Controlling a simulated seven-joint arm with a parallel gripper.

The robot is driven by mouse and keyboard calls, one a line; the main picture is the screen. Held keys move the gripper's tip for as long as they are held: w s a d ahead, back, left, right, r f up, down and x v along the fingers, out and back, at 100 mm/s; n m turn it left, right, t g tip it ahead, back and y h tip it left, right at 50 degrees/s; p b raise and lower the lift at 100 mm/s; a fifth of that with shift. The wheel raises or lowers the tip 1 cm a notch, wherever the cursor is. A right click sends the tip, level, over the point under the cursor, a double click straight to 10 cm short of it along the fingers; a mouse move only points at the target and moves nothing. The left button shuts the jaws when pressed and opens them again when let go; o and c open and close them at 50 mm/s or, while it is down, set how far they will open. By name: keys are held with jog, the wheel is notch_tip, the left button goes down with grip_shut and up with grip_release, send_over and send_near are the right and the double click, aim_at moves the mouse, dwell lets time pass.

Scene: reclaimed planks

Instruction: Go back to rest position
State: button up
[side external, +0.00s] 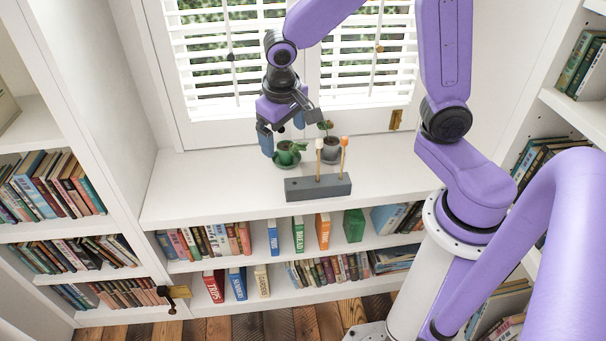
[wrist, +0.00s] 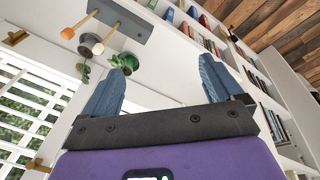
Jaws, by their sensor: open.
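Whether a finger touches the plant I cannot tell.
A grey block (side external: 305,190) holds upright sticks with a cream tip (side external: 319,143) and an orange tip (side external: 344,141). A second plant in a grey pot (side external: 331,154) stands behind it. Shuttered windows (side external: 210,60) are behind; book shelves (side external: 320,235) lie below. The ledge's left part is clear.

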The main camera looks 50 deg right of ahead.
jog(key=s+r+n+y, duration=0.1)
jog(key=s+r+n, duration=0.1)
jog(key=s+n, duration=0.5)
jog(key=s+a, duration=0.1)
jog(key=s, duration=0.4)
jog(key=shift+s+r+g, duration=0.2)
jog(key=shift+s+g, duration=0.05)
jog(key=shift+g, duration=0.05)
jog(key=s+n, duration=0.2)
jog(key=s, duration=0.1)
jog(key=s+d+n, duration=0.1)
jog(key=s+n, duration=0.1)
jog(key=s, duration=0.1)
jog(key=s+d+n+y, duration=0.1)
jog(key=s+n, duration=0.1)
jog(key=s, duration=0.1)
jog(key=shift+s+r+g, duration=0.2)
jog(key=shift+g, duration=0.2)
jog(key=shift+w, duration=0.1)
